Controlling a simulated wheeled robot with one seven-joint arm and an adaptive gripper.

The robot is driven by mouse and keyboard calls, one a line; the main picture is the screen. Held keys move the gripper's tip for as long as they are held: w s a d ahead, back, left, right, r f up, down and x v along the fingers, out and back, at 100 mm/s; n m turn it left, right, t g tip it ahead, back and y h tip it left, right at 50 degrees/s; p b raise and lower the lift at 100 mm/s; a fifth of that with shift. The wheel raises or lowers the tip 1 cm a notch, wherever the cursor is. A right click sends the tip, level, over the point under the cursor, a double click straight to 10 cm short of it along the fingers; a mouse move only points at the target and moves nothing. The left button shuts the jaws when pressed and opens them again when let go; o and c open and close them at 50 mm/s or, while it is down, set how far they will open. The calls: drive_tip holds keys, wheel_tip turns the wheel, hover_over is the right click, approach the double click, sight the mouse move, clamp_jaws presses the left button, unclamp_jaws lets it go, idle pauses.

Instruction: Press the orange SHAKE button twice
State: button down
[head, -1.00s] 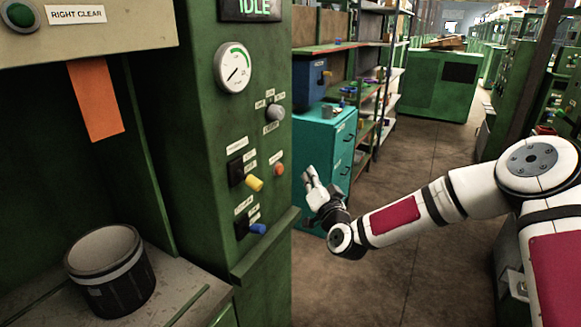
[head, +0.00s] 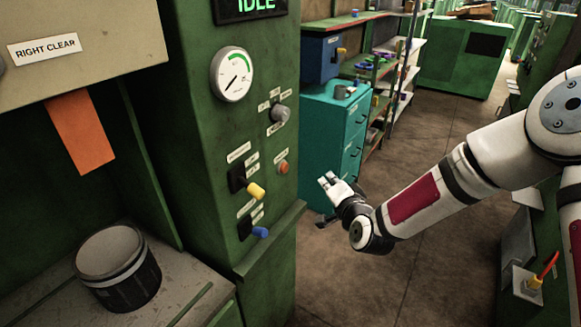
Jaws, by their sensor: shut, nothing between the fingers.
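The orange button (head: 283,168) is a small round button on the front of the green machine column, right of the yellow-handled lever (head: 255,190) and below the grey selector knob (head: 279,113). Its label is too small to read. My gripper (head: 327,180) is shut and empty. In the picture it is to the right of the button and slightly lower, apart from it, in front of the teal cabinet. My arm reaches in from the right.
A blue-handled lever (head: 259,232) sticks out low on the panel, above a green ledge (head: 270,240). A gauge (head: 232,74) and an IDLE display (head: 250,6) are above. A black cylinder (head: 117,267) stands at lower left. The floor (head: 420,230) between machines is clear.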

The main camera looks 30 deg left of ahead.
drive_tip(key=shift+a, duration=0.1)
drive_tip(key=a+b, duration=0.1)
drive_tip(key=a, duration=0.7)
drive_tip(key=shift+w+a+b, duration=0.3)
drive_tip(key=shift+a+b, duration=0.05)
drive_tip(key=shift+a, duration=0.15)
idle(1.1)
drive_tip(key=shift+a, duration=0.3)
drive_tip(key=shift+a, duration=0.3)
idle(0.7)
drive_tip(key=shift+d, duration=0.75)
drive_tip(key=shift+s+d+p, duration=0.15)
drive_tip(key=shift+d+p, duration=0.2)
drive_tip(key=shift+d, duration=0.9)
drive_tip(key=shift+s+d+p, duration=0.1)
drive_tip(key=shift+d+p, duration=0.2)
drive_tip(key=shift+d, duration=0.95)
